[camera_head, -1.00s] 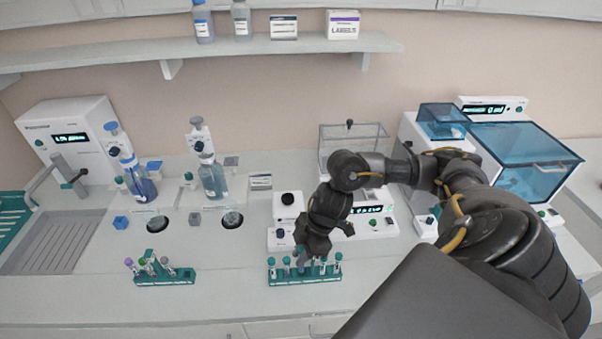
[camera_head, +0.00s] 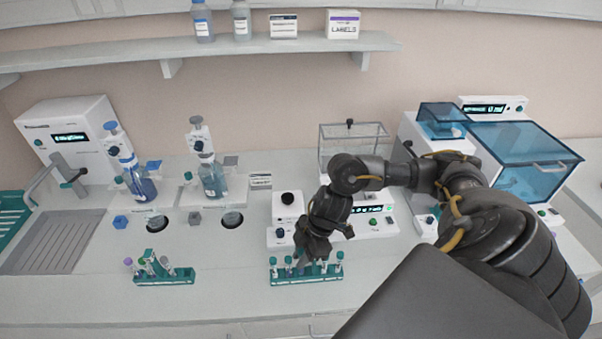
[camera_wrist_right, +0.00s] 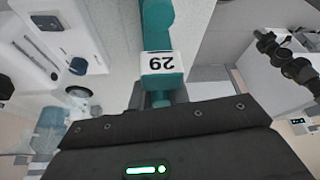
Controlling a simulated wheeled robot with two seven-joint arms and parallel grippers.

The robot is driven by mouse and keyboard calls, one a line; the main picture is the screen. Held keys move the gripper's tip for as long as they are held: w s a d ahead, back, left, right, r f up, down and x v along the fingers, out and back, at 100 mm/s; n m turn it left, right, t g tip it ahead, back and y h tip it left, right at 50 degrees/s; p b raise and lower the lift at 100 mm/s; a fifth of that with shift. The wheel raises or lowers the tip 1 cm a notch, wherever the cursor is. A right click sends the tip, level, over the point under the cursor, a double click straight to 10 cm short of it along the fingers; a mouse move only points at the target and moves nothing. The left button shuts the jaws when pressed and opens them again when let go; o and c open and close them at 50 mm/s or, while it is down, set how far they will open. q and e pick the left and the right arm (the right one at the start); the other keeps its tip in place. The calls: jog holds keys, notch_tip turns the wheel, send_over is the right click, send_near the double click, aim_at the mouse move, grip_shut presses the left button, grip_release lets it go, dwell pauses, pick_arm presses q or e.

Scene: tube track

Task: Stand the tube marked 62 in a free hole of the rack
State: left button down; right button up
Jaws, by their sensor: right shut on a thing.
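My right gripper (camera_head: 313,260) reaches down over the teal rack (camera_head: 306,280) at the front centre and is shut on a tube. The label reads 62 upside down. The fingertips and the tube's lower end are hidden, so I cannot tell whether it sits in a hole. Several teal-capped tubes (camera_head: 339,258) stand in this rack beside the gripper. My left gripper is not in view.
A second teal rack (camera_head: 168,280) to the left holds several tubes, some leaning, one with a purple cap (camera_head: 128,262). White instruments (camera_head: 283,237) stand close behind the centre rack. The bench between the two racks is clear.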

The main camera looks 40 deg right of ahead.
jog(key=shift+r, duration=0.15)
jog(key=shift+r, duration=0.6)
jog(key=o, duration=0.8)
jog(key=shift+r, duration=0.1)
jog(key=shift+d+r, duration=0.2)
jog(key=shift+r, duration=0.1)
jog(key=b+v, duration=0.1)
jog(key=v, duration=0.9)
jog(key=shift+b, duration=0.3)
jog(key=shift+s+a+f, duration=0.1)
